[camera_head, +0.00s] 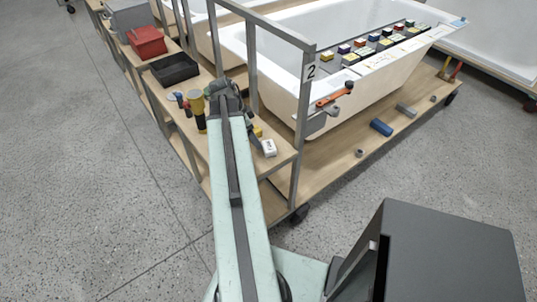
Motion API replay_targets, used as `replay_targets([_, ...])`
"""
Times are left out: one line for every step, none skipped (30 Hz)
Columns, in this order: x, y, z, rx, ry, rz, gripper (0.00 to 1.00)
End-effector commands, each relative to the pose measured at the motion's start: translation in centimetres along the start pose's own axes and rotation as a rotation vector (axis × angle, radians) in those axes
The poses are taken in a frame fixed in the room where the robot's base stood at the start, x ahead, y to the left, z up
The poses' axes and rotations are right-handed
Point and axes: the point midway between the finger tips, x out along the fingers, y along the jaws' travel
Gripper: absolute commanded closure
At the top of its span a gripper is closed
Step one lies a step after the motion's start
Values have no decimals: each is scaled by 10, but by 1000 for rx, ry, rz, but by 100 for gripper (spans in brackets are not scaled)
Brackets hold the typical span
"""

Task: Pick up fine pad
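I cannot tell for sure which thing is the fine pad. Small coloured blocks (387,41) with pale, yellow, red, blue and dark faces stand in rows on a grey board across the bathtub; any labels are too small to read. A white block (269,147) with a dark mark lies on the wooden bench's near right corner. My arm reaches forward over the bench, and my dark gripper (229,91) is above it, left of the bathtub. The fingers are not clear, so I cannot see whether it is open or holds anything.
The white bathtub (350,75) stands on a wooden cart. A metal frame post (303,130) rises between bench and tub. A black tray (174,69), a red bin (146,41) and a yellow-black tool (197,108) are on the bench. The left floor is clear.

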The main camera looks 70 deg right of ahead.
Motion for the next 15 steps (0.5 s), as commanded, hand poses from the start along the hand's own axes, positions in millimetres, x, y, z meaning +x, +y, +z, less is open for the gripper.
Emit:
replay_targets([9, 4, -15, 59, 8, 11, 15])
replay_targets([12, 6, -21, 83, 12, 14, 15])
replay_targets([14, 8, -26, 106, 15, 18, 15])
replay_targets([14, 8, -29, 116, 17, 19, 15])
replay_targets([14, 8, -30, 120, 18, 20, 15])
replay_targets([14, 9, -30, 122, 18, 20, 15])
replay_targets([15, 9, -30, 122, 18, 20, 15])
replay_targets([17, 9, -29, 121, 18, 20, 15])
replay_targets([21, 8, -28, 120, 18, 20, 15])
replay_targets([26, 8, -28, 120, 18, 20, 15])
replay_targets([30, 9, -27, 120, 17, 20, 15])
replay_targets([36, 9, -27, 120, 17, 20, 15])
replay_targets([40, 9, -27, 120, 17, 20, 15])
replay_targets([42, 9, -27, 120, 17, 20, 15])
replay_targets([43, 9, -28, 119, 17, 20, 15])
